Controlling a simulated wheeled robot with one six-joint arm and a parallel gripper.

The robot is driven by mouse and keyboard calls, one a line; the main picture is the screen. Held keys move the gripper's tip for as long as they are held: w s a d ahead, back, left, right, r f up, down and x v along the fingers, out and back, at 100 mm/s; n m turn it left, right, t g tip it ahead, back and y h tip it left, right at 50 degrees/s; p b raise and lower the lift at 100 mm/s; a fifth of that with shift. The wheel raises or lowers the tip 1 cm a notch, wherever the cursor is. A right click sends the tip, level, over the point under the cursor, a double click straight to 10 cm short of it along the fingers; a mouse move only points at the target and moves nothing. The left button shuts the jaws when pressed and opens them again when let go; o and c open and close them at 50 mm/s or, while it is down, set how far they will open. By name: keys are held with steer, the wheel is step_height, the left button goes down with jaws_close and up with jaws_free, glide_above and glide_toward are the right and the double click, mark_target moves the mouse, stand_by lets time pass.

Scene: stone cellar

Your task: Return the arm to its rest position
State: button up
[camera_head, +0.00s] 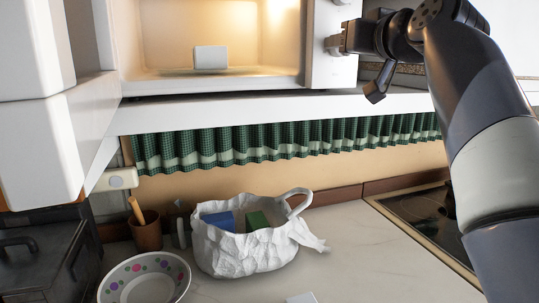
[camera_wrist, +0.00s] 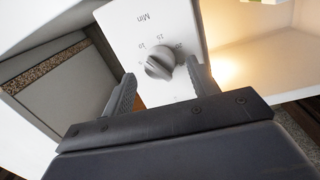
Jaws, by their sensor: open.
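My arm comes in from the right in the head view, and my gripper (camera_head: 336,42) is at the control panel of a lit white microwave (camera_head: 328,72). In the wrist view my gripper (camera_wrist: 160,85) is open, with one finger on each side of a round grey timer knob (camera_wrist: 160,62) and a gap between them. The knob sits on a white panel (camera_wrist: 150,20) with minute marks. I cannot tell whether either finger touches the knob. A small white block (camera_head: 210,58) stands inside the microwave, whose front is open in the head view.
Below the microwave's white shelf (camera_head: 250,108) hangs a green checked curtain (camera_head: 290,138). On the counter (camera_head: 350,250) stand a white bag (camera_head: 245,255) with blue and green items, a dotted bowl (camera_head: 145,280) and a brown cup (camera_head: 146,232). A dark hob (camera_head: 425,215) lies at right.

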steer(key=shift+w+a, duration=0.1)
steer(key=shift+w, duration=0.5)
steer(key=shift+s, duration=0.1)
